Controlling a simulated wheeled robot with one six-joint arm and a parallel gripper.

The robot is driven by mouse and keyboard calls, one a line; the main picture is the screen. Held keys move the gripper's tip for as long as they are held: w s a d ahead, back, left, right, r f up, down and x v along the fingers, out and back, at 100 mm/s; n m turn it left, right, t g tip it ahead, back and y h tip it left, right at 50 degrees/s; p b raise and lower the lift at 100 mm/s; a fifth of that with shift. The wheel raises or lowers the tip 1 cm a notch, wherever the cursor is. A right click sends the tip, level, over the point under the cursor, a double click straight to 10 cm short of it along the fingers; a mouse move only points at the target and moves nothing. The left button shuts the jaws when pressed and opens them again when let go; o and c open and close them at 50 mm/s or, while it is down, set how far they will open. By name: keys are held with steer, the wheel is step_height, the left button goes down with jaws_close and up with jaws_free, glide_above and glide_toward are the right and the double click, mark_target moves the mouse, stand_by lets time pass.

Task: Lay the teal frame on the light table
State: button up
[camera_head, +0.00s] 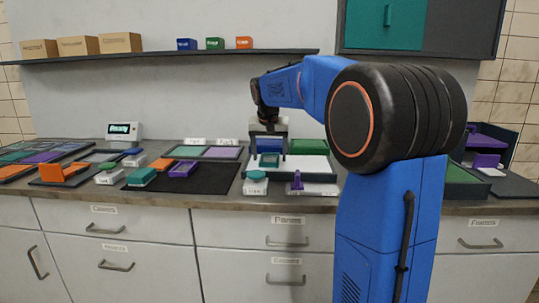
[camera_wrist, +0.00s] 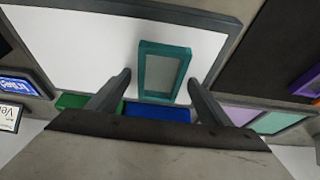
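The teal frame (camera_head: 262,160) is over the white top of the light table (camera_head: 312,163) in the head view, below my gripper (camera_head: 268,150). In the wrist view, the frame (camera_wrist: 148,72) shows against the white top of the light table (camera_wrist: 80,55), with a greyish inside. My gripper (camera_wrist: 160,78) has its two fingers spread, one on each side of the frame. A gap shows at the left finger; the right fingertip is very near the frame, and I cannot tell whether it touches. The frame looks flat, but its contact with the table is unclear.
Behind the light table are a blue piece (camera_wrist: 157,112) and a green piece (camera_head: 308,146). A white-and-teal item (camera_head: 256,183) and a purple holder (camera_head: 297,181) stand at its front. A black mat (camera_head: 212,178) with a purple piece (camera_head: 185,168) lies left.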

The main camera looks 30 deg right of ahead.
steer(key=v, duration=1.2)
steer(key=shift+r, duration=0.2)
steer(key=s+a+f+n, duration=0.1)
steer(key=s+a+f, duration=0.25)
steer(key=s, duration=0.25)
steer(key=s+a+f+n+y, duration=0.1)
steer(key=s+a+f, duration=0.25)
steer(key=s, duration=0.35)
steer(key=s+a+f+n, duration=0.2)
steer(key=s+a+f, duration=0.15)
steer(key=s, duration=0.25)
steer(key=s+a+f+n+t+y, duration=0.1)
steer(key=s+a+f, duration=0.3)
steer(key=s+f, duration=1.2)
steer(key=shift+s+a+f+n+y, duration=0.2)
steer(key=shift+s+f+n+y, duration=0.15)
steer(key=shift+f+n, duration=0.5)
steer(key=shift+r, duration=0.15)
